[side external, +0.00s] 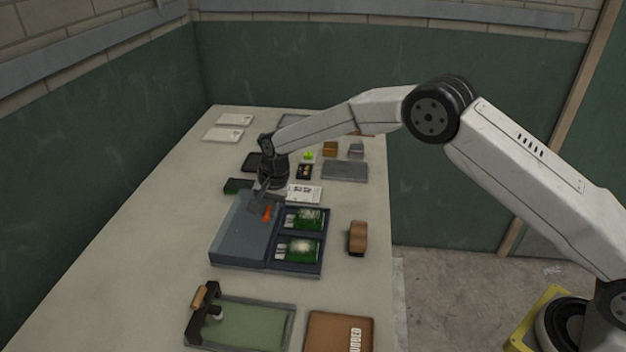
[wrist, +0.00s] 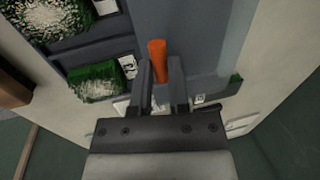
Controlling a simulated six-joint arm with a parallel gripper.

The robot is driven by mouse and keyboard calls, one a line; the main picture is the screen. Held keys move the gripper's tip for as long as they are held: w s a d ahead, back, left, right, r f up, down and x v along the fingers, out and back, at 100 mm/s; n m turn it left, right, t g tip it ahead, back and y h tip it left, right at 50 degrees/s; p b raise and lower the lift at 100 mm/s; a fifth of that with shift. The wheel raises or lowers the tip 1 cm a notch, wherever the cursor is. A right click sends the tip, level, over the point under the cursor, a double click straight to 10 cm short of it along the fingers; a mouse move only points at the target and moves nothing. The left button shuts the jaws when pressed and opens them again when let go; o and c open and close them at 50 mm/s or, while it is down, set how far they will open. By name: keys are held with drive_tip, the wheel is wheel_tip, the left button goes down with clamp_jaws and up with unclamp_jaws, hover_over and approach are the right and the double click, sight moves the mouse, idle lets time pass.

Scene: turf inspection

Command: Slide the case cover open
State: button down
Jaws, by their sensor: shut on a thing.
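The dark grey case (side external: 292,268) lies on the table below my gripper (side external: 266,208). Its flat cover (side external: 238,240) lies on the left side, and two compartments on the right are uncovered, each with a green and whitish turf piece and a small label. An orange handle (side external: 268,214) stands up from the cover. In the wrist view my gripper (wrist: 161,80) has its two fingers on either side of the orange handle (wrist: 157,50), shut on it. The cover (wrist: 195,35) also shows there. The handle's lower part is partly hidden by the fingers.
A brown brush-like block (side external: 357,238) stands right of the case. A green-mat tray (side external: 250,322) with a dark clamp and a brown box (side external: 340,332) lie in front. Several small items and white cards (side external: 235,120) are behind. The table left of the case is clear.

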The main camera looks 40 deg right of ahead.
drive_tip(key=shift+w+a+r, duration=0.1)
drive_tip(key=shift+w+a, duration=0.2)
drive_tip(key=shift+w, duration=0.1)
drive_tip(key=c, duration=0.6)
unclamp_jaws()
drive_tip(key=shift+s+d+r, duration=0.15)
drive_tip(key=shift+s+r, duration=0.05)
drive_tip(key=shift+r, duration=1.05)
drive_tip(key=shift+s+d+r, duration=0.2)
drive_tip(key=shift+r, duration=1.1)
drive_tip(key=shift+s+d+r, duration=0.15)
drive_tip(key=shift+s+r, duration=0.05)
drive_tip(key=shift+r, duration=1.05)
